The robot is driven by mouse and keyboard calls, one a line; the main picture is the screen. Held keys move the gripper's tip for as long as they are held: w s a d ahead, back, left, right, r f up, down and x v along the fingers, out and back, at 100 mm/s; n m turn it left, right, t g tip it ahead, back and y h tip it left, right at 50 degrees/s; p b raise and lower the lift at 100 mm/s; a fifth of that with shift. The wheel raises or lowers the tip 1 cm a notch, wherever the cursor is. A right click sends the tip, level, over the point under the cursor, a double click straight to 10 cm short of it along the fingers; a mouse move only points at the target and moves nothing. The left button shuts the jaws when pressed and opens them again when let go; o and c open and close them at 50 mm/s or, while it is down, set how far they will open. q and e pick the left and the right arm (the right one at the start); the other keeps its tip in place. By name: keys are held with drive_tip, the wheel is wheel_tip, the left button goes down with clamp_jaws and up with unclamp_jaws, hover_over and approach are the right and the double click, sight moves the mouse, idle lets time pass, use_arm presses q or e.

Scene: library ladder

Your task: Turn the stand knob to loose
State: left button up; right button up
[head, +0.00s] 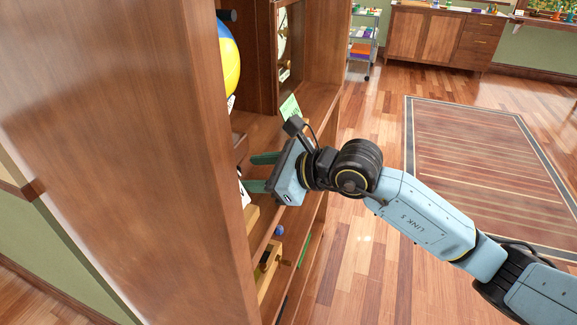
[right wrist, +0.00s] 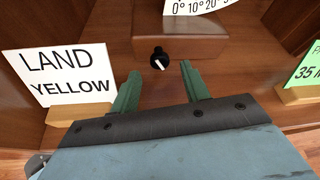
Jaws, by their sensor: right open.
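The stand knob (right wrist: 158,58) is small and black with a white pointer line. It sits on the front of a brown wooden block (right wrist: 205,46) in the right wrist view, and its pointer slants down to the right. My right gripper (head: 249,172) reaches into the shelf from the right in the head view. In the right wrist view its two green fingers (right wrist: 160,72) are open and apart, with the knob between and just beyond their tips. Nothing is held. The knob is hidden in the head view. My left gripper is not in view.
A "LAND YELLOW" card (right wrist: 62,75) stands left of the fingers, a green card (right wrist: 307,66) right. A degree-scale card (right wrist: 195,5) is above the block. The tall shelf side panel (head: 130,130) and a yellow-blue ball (head: 229,62) are left. Floor at right is open.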

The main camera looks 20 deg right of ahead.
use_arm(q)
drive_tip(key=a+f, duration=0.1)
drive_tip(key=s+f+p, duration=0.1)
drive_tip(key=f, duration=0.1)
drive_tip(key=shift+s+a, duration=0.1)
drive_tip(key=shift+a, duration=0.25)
use_arm(e)
drive_tip(key=v, duration=1)
drive_tip(key=shift+s+d+r, duration=0.2)
drive_tip(key=shift+s+d, duration=0.05)
